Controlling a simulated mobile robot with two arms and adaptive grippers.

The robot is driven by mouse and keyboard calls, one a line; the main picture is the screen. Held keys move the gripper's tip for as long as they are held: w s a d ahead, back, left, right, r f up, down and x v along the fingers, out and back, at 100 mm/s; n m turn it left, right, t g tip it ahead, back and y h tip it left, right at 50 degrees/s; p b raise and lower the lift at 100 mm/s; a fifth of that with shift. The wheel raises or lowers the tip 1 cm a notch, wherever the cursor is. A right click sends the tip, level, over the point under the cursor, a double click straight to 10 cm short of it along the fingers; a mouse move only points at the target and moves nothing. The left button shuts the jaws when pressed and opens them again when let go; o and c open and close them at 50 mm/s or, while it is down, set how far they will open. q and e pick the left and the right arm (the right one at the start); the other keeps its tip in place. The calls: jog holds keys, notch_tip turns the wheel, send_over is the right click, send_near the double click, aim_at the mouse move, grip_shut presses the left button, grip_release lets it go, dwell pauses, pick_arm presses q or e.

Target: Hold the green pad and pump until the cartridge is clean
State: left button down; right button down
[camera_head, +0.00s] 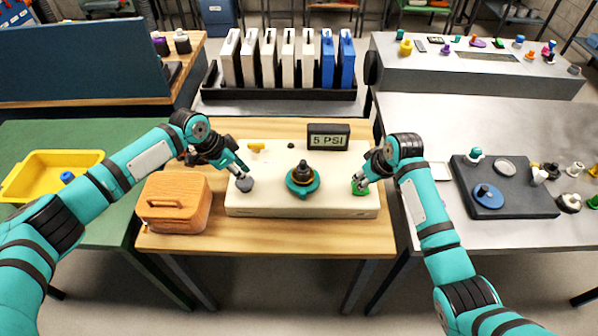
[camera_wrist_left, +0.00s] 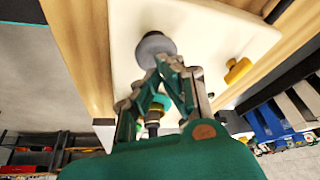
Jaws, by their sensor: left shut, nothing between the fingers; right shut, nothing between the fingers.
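A cream base unit (camera_head: 270,203) sits on the wooden table. On it are a green pad (camera_head: 360,187) at the right, a grey round pad (camera_head: 245,184) at the left, and a dark cartridge (camera_head: 302,170) in a teal holder (camera_head: 303,188) in the middle. A display (camera_head: 328,137) behind reads 5 PSI. My right gripper (camera_head: 362,178) is shut and empty, its tips at the green pad, partly covering it. My left gripper (camera_head: 241,172) is shut and empty, its tips at the grey pad, which also shows in the left wrist view (camera_wrist_left: 155,46). Contact is hard to tell.
A yellow lever (camera_head: 256,147) is on the base's back left. A wooden box (camera_head: 173,203) stands left of the base. A yellow tray (camera_head: 52,172) is on the green table. A dark mat (camera_head: 505,197) with parts lies right. A rack (camera_head: 280,93) of white and blue panels stands behind.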

pick_arm(q)
jog(key=shift+f, duration=0.1)
jog(key=shift+f, duration=1.05)
jog(key=shift+r, duration=1.15)
jog(key=shift+f, duration=1.15)
jog(key=shift+r, duration=1.15)
